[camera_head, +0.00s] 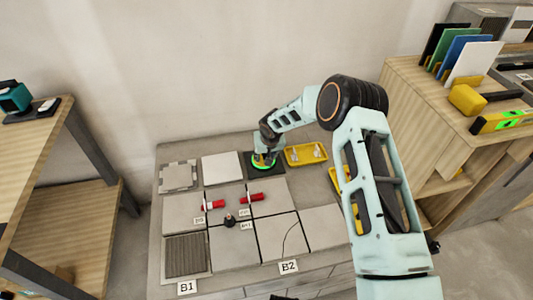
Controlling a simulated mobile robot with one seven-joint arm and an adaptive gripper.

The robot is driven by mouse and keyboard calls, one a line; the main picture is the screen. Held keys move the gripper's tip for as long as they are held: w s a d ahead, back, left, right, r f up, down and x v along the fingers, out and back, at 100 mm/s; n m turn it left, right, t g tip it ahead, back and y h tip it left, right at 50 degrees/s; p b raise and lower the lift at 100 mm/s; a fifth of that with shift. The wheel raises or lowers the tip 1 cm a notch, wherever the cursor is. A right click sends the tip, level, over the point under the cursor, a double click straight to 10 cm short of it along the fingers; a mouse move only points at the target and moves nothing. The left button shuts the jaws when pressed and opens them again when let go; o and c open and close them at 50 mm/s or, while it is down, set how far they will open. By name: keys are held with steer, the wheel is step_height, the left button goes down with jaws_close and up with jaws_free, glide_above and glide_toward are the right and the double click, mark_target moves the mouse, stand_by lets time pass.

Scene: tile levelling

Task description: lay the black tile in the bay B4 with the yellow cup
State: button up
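The black tile (278,172) lies flat at the back of the work table, right of a white tile. My gripper (264,161) points down over the middle of it. A yellow part, apparently the yellow cup (257,158), shows under the gripper, with a bright green ring around its base on the tile. The gripper's fingers are small and partly hidden, so their closure on the cup is unclear. Several small labels stand on the table; B1 (187,288) and B2 (289,267) read clearly at the front. The label for B4 is too small to make out surely.
Pale tiles cover much of the table (155,245), with a ribbed grey tile (186,256) front left. A yellow tray (306,155) is right of the black tile. Wooden shelves flank the table.

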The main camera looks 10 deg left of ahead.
steer(key=shift+x, duration=0.75)
steer(key=shift+c, duration=0.2)
jaws_close()
stand_by(0.3)
jaws_free()
steer(key=v, duration=1.2)
